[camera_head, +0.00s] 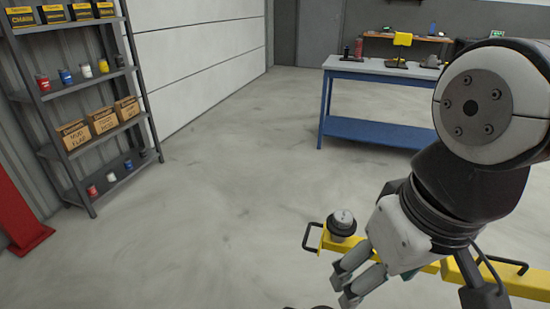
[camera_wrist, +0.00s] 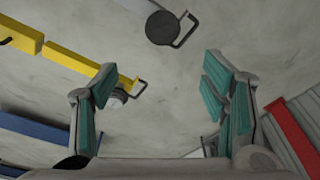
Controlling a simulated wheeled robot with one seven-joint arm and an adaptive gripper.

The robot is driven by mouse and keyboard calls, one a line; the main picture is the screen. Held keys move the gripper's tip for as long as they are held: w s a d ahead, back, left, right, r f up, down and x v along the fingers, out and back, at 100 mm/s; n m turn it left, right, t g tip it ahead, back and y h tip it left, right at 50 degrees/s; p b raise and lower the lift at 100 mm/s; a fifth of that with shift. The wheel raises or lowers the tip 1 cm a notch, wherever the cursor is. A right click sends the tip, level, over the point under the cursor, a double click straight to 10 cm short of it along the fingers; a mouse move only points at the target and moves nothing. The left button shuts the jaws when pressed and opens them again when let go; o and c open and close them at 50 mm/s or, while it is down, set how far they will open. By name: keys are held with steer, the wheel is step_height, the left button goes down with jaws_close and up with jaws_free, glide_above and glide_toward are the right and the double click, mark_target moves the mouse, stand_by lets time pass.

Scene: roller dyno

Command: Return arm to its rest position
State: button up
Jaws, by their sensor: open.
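My arm reaches down from the right side of the head view. My gripper (camera_head: 343,286) is at its lower end, with its fingers pointing down and left. In the wrist view my gripper (camera_wrist: 160,90) has its two teal-padded fingers wide apart, with nothing between them but bare floor behind. In the head view the fingers are in front of a yellow bar (camera_head: 400,262) and partly cover it. A round grey pad with a black rim (camera_head: 342,222) stands at the bar's left end. I cannot tell whether gripper and bar touch.
A shelf rack (camera_head: 100,127) with boxes and cans stands at the left, near a red post (camera_head: 22,225). A blue workbench (camera_head: 375,133) stands at the back right. The floor between them is clear. The wrist view shows a dark round part (camera_wrist: 165,28) with a handle.

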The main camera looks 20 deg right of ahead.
step_height(320, 180, up, 11)
steer(key=t+p, duration=0.2)
steer(key=p, duration=0.7)
steer(key=shift+d, duration=0.15)
